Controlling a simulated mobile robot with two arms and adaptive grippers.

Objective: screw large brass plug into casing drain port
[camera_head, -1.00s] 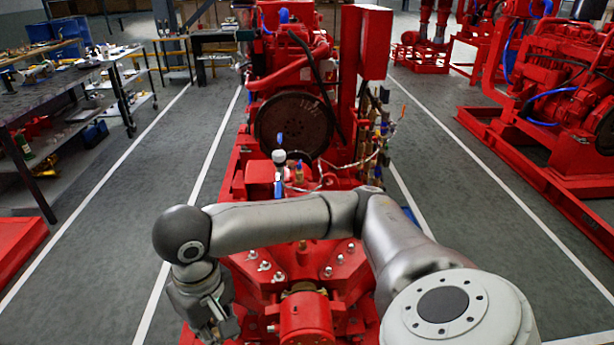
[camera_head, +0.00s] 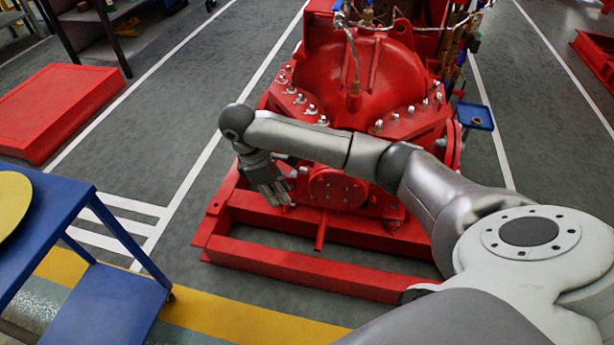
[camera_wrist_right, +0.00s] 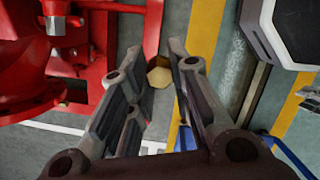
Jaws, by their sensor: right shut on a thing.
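The large brass plug (camera_wrist_right: 159,77) shows its hexagonal face between the fingers of my right gripper (camera_wrist_right: 160,62) in the right wrist view. The gripper is shut on it. In the head view my right gripper (camera_head: 280,197) points down at the left front of the red pump casing (camera_head: 365,72), above the base frame. The plug cannot be made out there. Part of the red casing (camera_wrist_right: 25,75) lies left of the fingers in the wrist view, apart from the plug. I cannot make out the drain port. My left gripper is not in view.
The red base frame (camera_head: 290,270) runs under and in front of the casing. A blue cart (camera_head: 50,215) carrying a yellow disc (camera_head: 12,200) stands at left. A small blue tray (camera_head: 474,116) sits right of the casing.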

